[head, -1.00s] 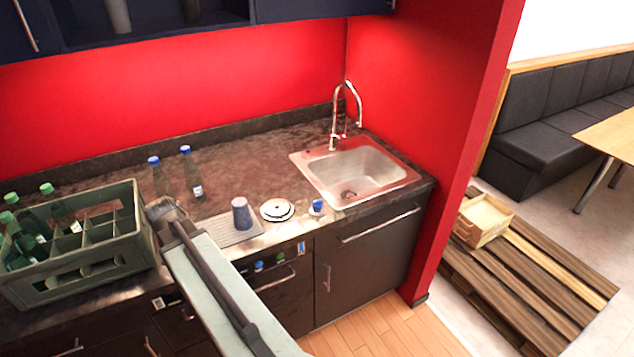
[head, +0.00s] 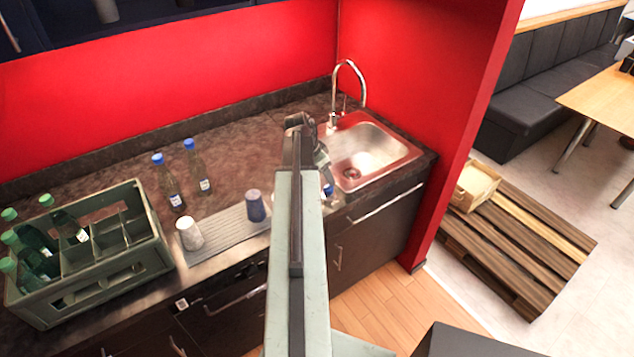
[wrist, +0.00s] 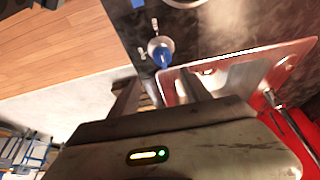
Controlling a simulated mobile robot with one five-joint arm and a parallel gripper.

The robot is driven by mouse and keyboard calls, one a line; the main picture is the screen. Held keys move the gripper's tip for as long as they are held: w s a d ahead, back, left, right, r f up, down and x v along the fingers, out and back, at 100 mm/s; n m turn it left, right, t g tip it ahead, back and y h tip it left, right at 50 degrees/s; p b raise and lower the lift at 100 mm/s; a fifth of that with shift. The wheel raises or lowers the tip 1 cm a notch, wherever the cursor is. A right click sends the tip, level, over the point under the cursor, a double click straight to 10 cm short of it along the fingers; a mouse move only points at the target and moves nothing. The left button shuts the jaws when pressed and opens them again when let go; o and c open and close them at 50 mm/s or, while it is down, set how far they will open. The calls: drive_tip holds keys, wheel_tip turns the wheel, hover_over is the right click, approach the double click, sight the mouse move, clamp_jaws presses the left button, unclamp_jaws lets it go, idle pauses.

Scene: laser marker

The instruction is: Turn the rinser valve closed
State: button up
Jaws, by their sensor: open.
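The rinser valve (head: 328,189) has a blue handle and sits on the counter's front strip, left of the sink. In the wrist view the blue handle (wrist: 161,56) rises from a pale round base, ahead of my fingertips and between their lines. My gripper (wrist: 158,78) is open and empty, with a visible gap to the handle. In the head view my gripper (head: 323,163) points down above the valve, beside the sink's left edge. My arm hides the round rinser plate and part of the valve's surroundings.
The sink (head: 375,150) and its tall tap (head: 361,85) stand close right of my gripper. The back counter is clear.

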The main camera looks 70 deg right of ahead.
sight(328, 186)
drive_tip(key=b+x, duration=0.5)
drive_tip(key=w+b+x, duration=0.1)
drive_tip(key=b+x, duration=0.1)
drive_tip(key=shift+a+f, duration=0.1)
drive_tip(key=shift+f, duration=0.4)
drive_tip(key=shift+s+r, duration=0.1)
